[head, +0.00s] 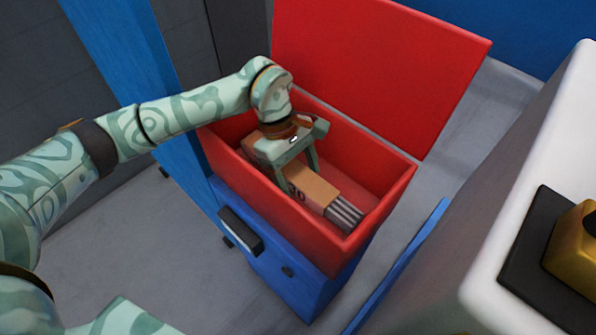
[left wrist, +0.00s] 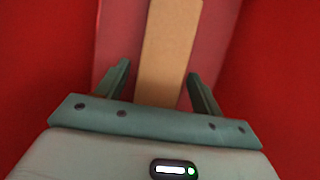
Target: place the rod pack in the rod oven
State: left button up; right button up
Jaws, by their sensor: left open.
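The rod pack (head: 313,188) is a tan box with a bundle of grey rods showing at one end. It lies inside the rod oven (head: 232,162), a red open-topped box on a blue base. Its red lid (head: 375,70) stands open at the back. My left gripper (head: 297,183) reaches down into the oven over the pack. In the left wrist view the tan pack (left wrist: 168,50) runs between the two fingers (left wrist: 160,85), with a gap on each side. The gripper is open. My right gripper does not show.
A white rounded surface (head: 520,165) with a black pad and a yellow object (head: 575,245) stands at the right. A blue upright post (head: 135,70) is left of the oven. A black handle (head: 241,230) sticks out from the blue base. Grey floor lies around.

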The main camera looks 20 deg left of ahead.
aim_at(288, 165)
pick_arm(q)
jog(key=p+v, duration=0.2)
jog(key=v, duration=0.4)
jog(key=shift+r, duration=0.25)
jog(key=shift+a+r+p, duration=0.2)
jog(key=shift+r+p, duration=0.1)
jog(key=shift+r, duration=0.15)
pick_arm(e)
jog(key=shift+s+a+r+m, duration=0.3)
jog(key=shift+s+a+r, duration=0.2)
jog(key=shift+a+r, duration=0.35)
pick_arm(q)
jog(key=shift+f, duration=0.1)
